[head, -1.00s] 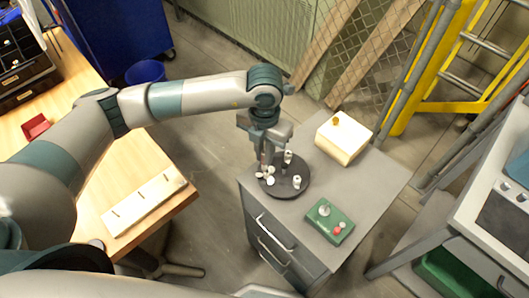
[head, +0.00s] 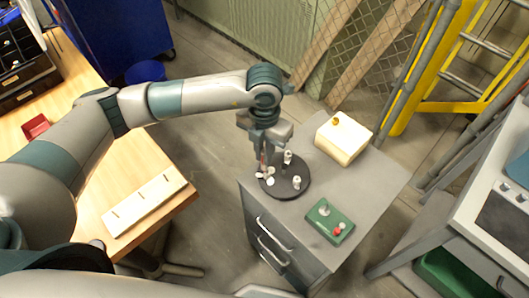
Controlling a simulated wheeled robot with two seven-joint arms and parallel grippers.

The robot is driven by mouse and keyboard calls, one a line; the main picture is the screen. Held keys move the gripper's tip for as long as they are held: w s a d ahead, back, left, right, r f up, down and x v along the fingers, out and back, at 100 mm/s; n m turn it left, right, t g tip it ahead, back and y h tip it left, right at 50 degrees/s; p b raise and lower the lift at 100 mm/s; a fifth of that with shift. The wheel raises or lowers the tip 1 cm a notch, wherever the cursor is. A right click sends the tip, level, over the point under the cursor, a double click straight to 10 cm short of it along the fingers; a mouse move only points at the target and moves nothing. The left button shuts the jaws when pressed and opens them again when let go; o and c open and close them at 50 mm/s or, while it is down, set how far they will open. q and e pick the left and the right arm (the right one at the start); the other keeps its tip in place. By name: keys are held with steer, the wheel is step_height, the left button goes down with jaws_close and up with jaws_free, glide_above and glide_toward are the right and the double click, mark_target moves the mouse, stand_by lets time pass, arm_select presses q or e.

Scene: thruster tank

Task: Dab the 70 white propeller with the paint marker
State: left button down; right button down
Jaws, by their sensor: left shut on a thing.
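My left gripper (head: 264,168) points down over the left part of a dark round turntable (head: 285,189) on the grey cabinet. It is shut on a thin thing, partly hidden by the fingers; a little red shows there, and it may be the paint marker. Small white parts (head: 270,182) lie on the disc just below the fingertips. Two white upright pieces stand on the disc, one at the back (head: 288,157) and one at the right (head: 297,182). Which is the 70 white propeller, and whether the tip touches one, I cannot tell. My right gripper is not in view.
A cream block (head: 342,140) with a brass knob stands behind the disc. A green box (head: 328,222) with a red button is in front. The cabinet top (head: 375,185) is clear at right. A wooden bench (head: 90,190) is left, a yellow ladder (head: 440,60) behind.

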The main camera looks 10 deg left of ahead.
arm_select(q)
steer(key=shift+r+p, duration=0.9)
steer(key=shift+r, duration=1.4)
